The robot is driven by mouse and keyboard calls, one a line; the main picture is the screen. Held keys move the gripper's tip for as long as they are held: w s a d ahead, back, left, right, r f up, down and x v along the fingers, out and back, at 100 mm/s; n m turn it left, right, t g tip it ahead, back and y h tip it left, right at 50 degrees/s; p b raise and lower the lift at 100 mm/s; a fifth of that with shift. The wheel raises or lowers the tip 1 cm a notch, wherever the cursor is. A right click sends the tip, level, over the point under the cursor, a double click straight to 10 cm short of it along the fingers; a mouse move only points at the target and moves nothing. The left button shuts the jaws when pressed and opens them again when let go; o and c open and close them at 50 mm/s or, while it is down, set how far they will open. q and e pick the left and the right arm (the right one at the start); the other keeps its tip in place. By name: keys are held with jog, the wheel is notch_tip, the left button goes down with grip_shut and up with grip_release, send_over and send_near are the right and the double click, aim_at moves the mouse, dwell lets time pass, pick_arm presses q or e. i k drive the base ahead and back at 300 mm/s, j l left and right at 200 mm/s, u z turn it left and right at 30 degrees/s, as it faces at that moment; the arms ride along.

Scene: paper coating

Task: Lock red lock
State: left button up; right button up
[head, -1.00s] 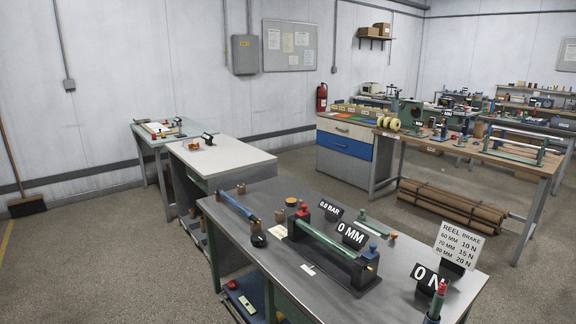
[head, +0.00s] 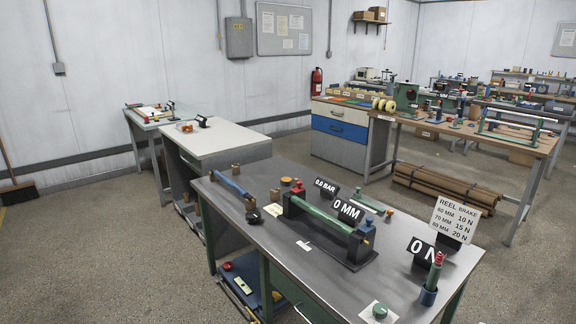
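A green roller device (head: 322,217) stands on the near grey table. A small red block or knob (head: 297,187) sits at its left end; I take it to be the red lock, but it is too small to see its lock state. A blue block (head: 365,222) sits at its right end. A red-topped green post (head: 435,272) stands in a blue holder at the table's right corner. Neither of my grippers shows in the head view.
The near table (head: 290,262) also bears signs reading 0 MM (head: 348,210), 0.0 BAR and 0 N, and a reel brake card (head: 458,218). A white-topped bench (head: 222,140) stands behind left. The floor (head: 110,260) at left is clear.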

aim_at(299, 189)
jog(key=i+j, duration=0.25)
jog(key=j, duration=0.15)
jog(key=i+j, duration=0.3)
jog(key=j, duration=0.15)
jog(key=i+j, duration=0.25)
jog(key=j, duration=0.15)
jog(key=i+j+z, duration=0.1)
jog(key=i+j, duration=0.15)
jog(key=j, duration=0.2)
jog(key=i+j, duration=0.25)
jog(key=j, duration=0.15)
jog(key=i+j, duration=0.25)
jog(key=j, duration=0.2)
